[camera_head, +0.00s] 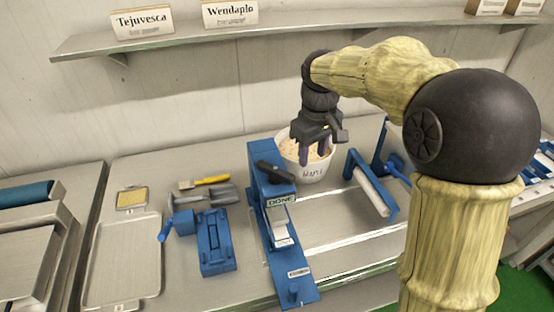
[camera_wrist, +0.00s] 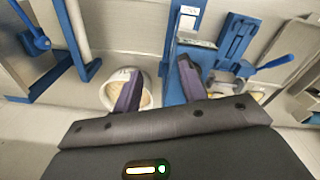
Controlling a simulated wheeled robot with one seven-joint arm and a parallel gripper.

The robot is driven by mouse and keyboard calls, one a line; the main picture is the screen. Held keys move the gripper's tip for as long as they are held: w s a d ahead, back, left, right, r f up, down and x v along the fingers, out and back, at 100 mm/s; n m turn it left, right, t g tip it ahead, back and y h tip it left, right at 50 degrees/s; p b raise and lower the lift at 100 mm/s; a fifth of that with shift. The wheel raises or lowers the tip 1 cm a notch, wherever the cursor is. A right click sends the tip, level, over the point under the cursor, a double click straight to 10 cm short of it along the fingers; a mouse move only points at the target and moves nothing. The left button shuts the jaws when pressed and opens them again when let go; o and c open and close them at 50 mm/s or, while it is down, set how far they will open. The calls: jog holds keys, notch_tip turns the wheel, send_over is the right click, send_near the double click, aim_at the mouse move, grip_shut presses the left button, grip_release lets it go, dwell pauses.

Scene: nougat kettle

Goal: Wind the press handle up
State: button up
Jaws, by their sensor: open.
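The blue press (camera_head: 260,200) stands upright on the steel counter, with a green-edged "DONE" label on its front. Its black handle (camera_head: 275,172) sits at the top and slants down to the right. My gripper (camera_head: 314,153) is open and empty, to the right of the handle and apart from it, above a white tub (camera_head: 305,172) of pale stuff. In the wrist view the two purple fingers (camera_wrist: 158,66) are spread. The blue press (camera_wrist: 177,47) shows there behind the right finger; I cannot make out its handle.
A blue frame with a white roller (camera_head: 371,192) stands right of the tub. A small blue clamp device (camera_head: 215,242), scrapers (camera_head: 205,195) and a metal tray (camera_head: 122,262) lie to the left. A shelf (camera_head: 290,30) with name cards runs above.

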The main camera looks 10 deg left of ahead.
aim_at(277, 168)
jog(key=w+a+r+n+p, duration=0.1)
jog(key=a+r+n, duration=0.3)
jog(key=a+r, duration=0.5)
jog(key=shift+w+r+g+p, duration=0.15)
jog(key=shift+w+g+p, duration=0.2)
jog(key=shift+p, duration=0.3)
notch_tip(277, 168, down, 17)
jog(key=p, duration=0.2)
jog(key=shift+f+p, duration=0.2)
jog(key=shift+p, duration=0.1)
jog(key=shift+c, duration=0.4)
grip_shut()
